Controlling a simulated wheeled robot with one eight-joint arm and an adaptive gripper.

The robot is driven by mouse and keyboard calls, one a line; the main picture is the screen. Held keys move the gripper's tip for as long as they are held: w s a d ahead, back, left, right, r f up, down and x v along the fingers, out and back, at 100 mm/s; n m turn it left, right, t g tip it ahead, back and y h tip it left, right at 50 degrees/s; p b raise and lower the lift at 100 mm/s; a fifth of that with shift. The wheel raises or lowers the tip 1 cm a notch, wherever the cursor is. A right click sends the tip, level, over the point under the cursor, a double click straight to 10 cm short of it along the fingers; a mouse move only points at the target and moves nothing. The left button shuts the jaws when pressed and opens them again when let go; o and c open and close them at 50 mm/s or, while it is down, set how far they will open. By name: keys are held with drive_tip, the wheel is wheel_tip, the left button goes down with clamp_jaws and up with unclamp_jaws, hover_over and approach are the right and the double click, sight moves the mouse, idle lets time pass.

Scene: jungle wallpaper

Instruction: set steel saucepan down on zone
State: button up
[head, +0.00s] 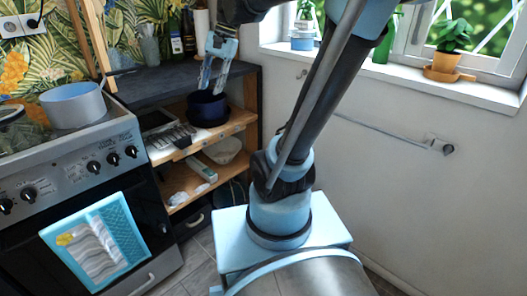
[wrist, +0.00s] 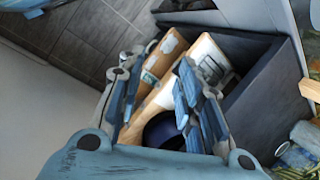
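A steel saucepan (head: 72,108) with a pale blue inside stands upright on the stove at the left of the head view. My gripper (head: 212,84) is well to its right, pointing down above a dark blue pot (head: 207,112) on the wooden shelf. In the wrist view my gripper (wrist: 158,85) has its fingers spread apart with nothing held between them. The dark blue pot (wrist: 163,134) shows beyond the fingers. I cannot make out a marked zone in either view. The saucepan cannot be made out in the wrist view.
The stove (head: 70,168) has a towel (head: 98,243) on its door. A dark countertop (head: 150,84) with bottles (head: 188,32) at its back lies between stove and wall. The shelf unit below holds a rack and other items. A windowsill (head: 400,75) is at right.

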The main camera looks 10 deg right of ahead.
drive_tip(key=s+d+f+n+t+h, duration=0.1)
drive_tip(key=s+d+f+n+h, duration=0.1)
drive_tip(key=s+d+f, duration=0.5)
drive_tip(key=s+d+f+n+t+h, duration=0.1)
drive_tip(key=s+d+f+n, duration=0.3)
drive_tip(key=f, duration=0.9)
drive_tip(key=s+d+h, duration=0.1)
drive_tip(key=s+d, duration=0.2)
drive_tip(key=shift+w+f, duration=0.1)
drive_tip(key=shift+w+f, duration=0.2)
drive_tip(key=shift+w, duration=0.2)
